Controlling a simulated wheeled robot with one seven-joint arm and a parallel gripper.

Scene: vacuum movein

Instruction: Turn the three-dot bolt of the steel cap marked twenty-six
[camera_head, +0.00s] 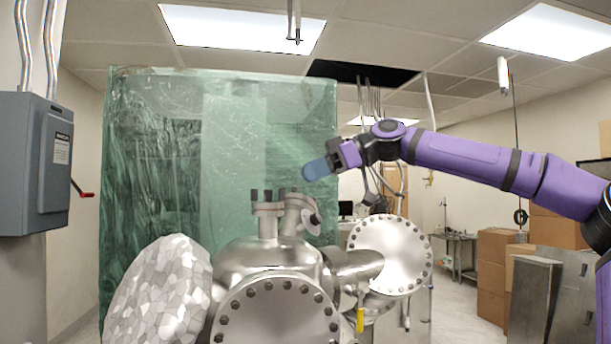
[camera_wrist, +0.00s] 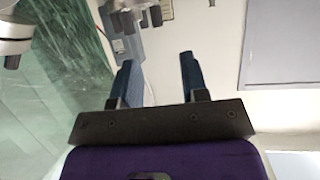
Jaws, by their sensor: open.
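A steel vacuum vessel stands at the bottom centre of the head view, with several bolted caps. A large front cap (camera_head: 280,318) faces me with dark bolts round its rim. Another large round cap (camera_head: 390,254) is at its right, and a small capped port (camera_head: 311,216) tilts on top. I can read no number twenty-six and make out no three-dot mark. My gripper (camera_head: 315,170) is above the small port, apart from the vessel. In the wrist view my gripper (camera_wrist: 157,76) shows two blue fingers spread apart with nothing between them.
A faceted silvery dome (camera_head: 160,295) is at the lower left. A grey wall box (camera_head: 35,165) with a red lever is at the left. Cardboard boxes (camera_head: 495,270) stand at the right. The air around my gripper looks clear.

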